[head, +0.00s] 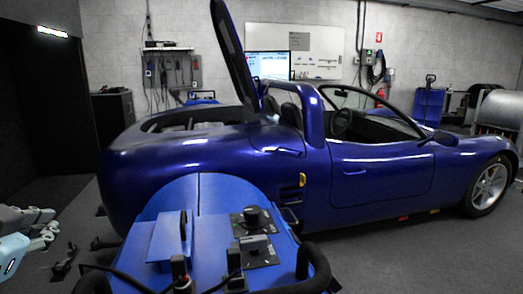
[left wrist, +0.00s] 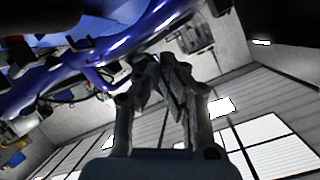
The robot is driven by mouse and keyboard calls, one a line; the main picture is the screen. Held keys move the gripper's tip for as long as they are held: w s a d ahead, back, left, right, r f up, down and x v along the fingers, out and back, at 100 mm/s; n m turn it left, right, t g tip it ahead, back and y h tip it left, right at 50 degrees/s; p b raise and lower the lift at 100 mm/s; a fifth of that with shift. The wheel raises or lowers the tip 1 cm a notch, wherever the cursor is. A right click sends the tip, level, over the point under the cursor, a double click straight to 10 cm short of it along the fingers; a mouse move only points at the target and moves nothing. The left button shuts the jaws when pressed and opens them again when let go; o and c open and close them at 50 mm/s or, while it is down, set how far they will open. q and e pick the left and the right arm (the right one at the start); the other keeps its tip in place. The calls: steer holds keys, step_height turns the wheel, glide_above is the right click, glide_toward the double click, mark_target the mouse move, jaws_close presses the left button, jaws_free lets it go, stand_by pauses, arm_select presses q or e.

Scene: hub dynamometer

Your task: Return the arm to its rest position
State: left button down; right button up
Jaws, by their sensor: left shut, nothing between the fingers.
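My left gripper (head: 48,228) shows at the lower left edge of the head view, with part of my pale arm behind it. It is left of the blue dynamometer unit (head: 212,222) and apart from it. In the left wrist view the fingers of the left gripper (left wrist: 160,62) are together, with nothing held between them. My right gripper is in neither view.
A blue open-top car (head: 380,172) stands behind the blue unit and also fills the upper left of the left wrist view (left wrist: 95,62). A black bar handle (head: 318,268) is on the unit's right side. Dark floor is clear around my left gripper, apart from a small black object (head: 65,260).

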arm_select(q)
steer(key=s+d+f+n+g+h, duration=0.1)
steer(key=s+d+f+g, duration=0.2)
steer(key=s+f+g, duration=0.5)
steer(key=s+d+f+n+g+h, duration=0.2)
steer(key=s+f, duration=0.5)
steer(key=s, duration=0.5)
steer(key=s+a+f+g+b, duration=0.1)
steer(key=s+f+b, duration=0.2)
steer(key=f, duration=1.4)
steer(key=s+a+f+g+b, duration=0.1)
steer(key=s+a+f+b, duration=0.15)
steer(key=f, duration=1.55)
steer(key=s+f+g+b, duration=0.1)
steer(key=s+f+b, duration=0.3)
steer(key=s+f, duration=1.2)
steer(key=shift+s+f, duration=0.15)
steer(key=shift+s, duration=0.85)
